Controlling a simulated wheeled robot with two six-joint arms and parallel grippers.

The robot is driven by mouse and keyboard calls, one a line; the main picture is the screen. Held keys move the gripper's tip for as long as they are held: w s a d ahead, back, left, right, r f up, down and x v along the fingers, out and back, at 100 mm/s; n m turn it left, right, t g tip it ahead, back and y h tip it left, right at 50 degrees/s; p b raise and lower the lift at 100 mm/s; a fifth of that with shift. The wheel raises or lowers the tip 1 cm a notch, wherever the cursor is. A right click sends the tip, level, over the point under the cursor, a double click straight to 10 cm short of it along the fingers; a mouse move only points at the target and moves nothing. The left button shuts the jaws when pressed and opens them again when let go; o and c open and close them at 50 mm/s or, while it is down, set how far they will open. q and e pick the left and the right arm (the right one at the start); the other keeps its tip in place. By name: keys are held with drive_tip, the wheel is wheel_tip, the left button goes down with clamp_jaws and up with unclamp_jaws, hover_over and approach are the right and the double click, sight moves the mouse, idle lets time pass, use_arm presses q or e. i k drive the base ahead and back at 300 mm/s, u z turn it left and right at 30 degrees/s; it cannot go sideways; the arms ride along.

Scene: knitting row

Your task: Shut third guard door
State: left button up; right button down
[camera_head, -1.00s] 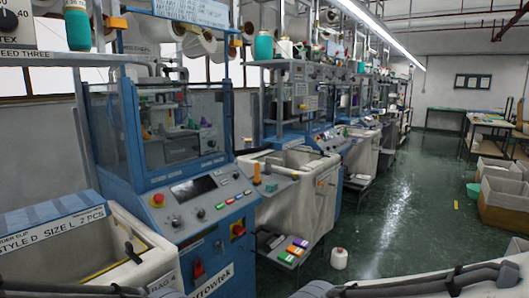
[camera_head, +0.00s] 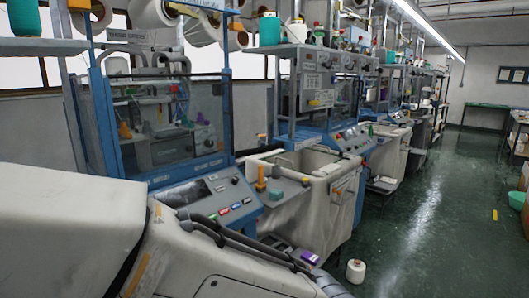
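The nearest blue knitting machine has a clear guard door (camera_head: 168,128) in a blue frame across its front. It appears lowered over the front, but I cannot tell whether it is fully shut. A second blue machine (camera_head: 318,140) stands farther along the row, with more beyond it. Their guards are too small or too hidden to judge, and no label shows which door is the third. A white link of my arm fills the lower left and middle, covering part of the nearest machine's control panel (camera_head: 200,192). Neither gripper shows.
A white bin (camera_head: 315,215) stands between the first two machines. A white yarn cone (camera_head: 355,271) sits on the floor in front of it. The green aisle floor (camera_head: 430,230) is largely clear on the right, with a teal container (camera_head: 517,200) at the edge.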

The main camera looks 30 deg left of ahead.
sight(107, 82)
drive_tip(key=u, duration=0.05)
drive_tip(key=i, duration=0.7)
drive_tip(key=u, duration=0.75)
drive_tip(key=i, duration=0.55)
drive_tip(key=u, duration=0.45)
